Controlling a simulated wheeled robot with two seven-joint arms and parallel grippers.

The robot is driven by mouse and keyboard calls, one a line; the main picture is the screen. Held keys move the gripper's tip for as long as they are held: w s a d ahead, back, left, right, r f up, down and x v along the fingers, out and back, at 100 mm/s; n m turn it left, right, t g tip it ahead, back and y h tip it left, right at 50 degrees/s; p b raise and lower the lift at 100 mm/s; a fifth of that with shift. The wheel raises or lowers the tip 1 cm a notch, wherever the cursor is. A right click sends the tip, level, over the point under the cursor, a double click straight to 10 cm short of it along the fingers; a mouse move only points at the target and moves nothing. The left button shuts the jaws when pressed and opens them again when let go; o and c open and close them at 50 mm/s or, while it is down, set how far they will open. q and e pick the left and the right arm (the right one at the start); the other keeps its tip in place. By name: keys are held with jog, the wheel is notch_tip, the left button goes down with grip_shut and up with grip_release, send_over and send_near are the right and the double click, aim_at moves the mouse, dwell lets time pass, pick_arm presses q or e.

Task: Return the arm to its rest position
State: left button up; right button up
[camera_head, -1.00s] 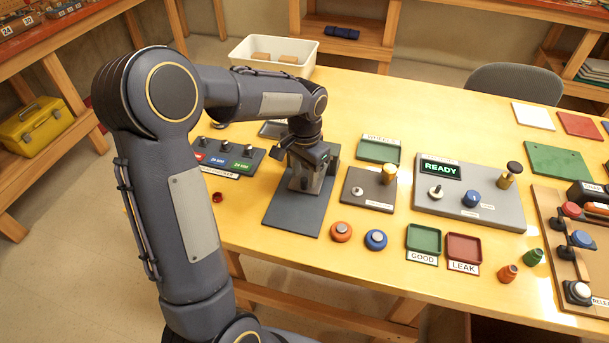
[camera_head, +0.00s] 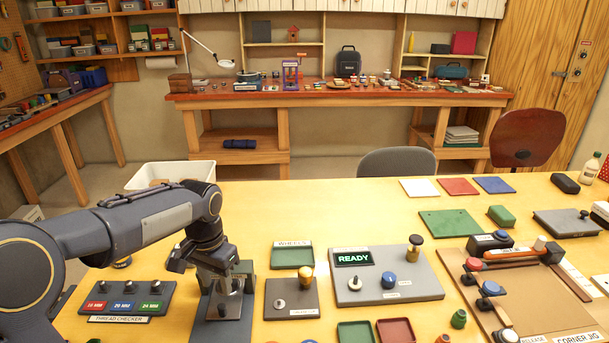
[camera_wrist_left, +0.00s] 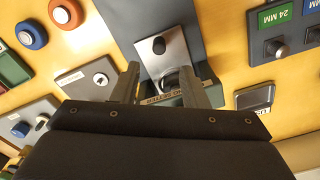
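My left arm comes in from the left in the head view, bent at the elbow and reaching down. Its gripper (camera_head: 226,286) is over a small metal fixture on a dark grey base plate (camera_head: 222,332). In the left wrist view the two fingers (camera_wrist_left: 168,84) stand apart, with a clear gap between them and nothing gripped. Beyond them is the metal fixture (camera_wrist_left: 165,52) with a black knob and a labelled strip. Whether the fingers touch the fixture I cannot tell. My right gripper is out of view.
The thread checker (camera_head: 127,300) stands left of the gripper. The grey plate with a knob (camera_head: 291,298), green tray (camera_head: 292,256) and READY panel (camera_head: 388,275) stand right. A white bin (camera_head: 170,174) is behind. The yellow tabletop (camera_head: 330,205) behind them is largely clear.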

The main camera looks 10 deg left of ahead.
pick_arm(q)
jog(key=s+d+r+n+t+h, duration=0.1)
jog(key=s+d+n+t+h, duration=0.1)
jog(key=s, duration=0.9)
jog(key=s+d+r+n+t+h, duration=0.1)
jog(key=s+d, duration=0.4)
jog(key=s, duration=0.6)
jog(key=n+t, duration=0.1)
jog(key=t, duration=0.1)
jog(key=shift+s+d+t+h, duration=0.25)
jog(key=shift+s+t+h, duration=0.05)
jog(key=shift+s+h, duration=0.1)
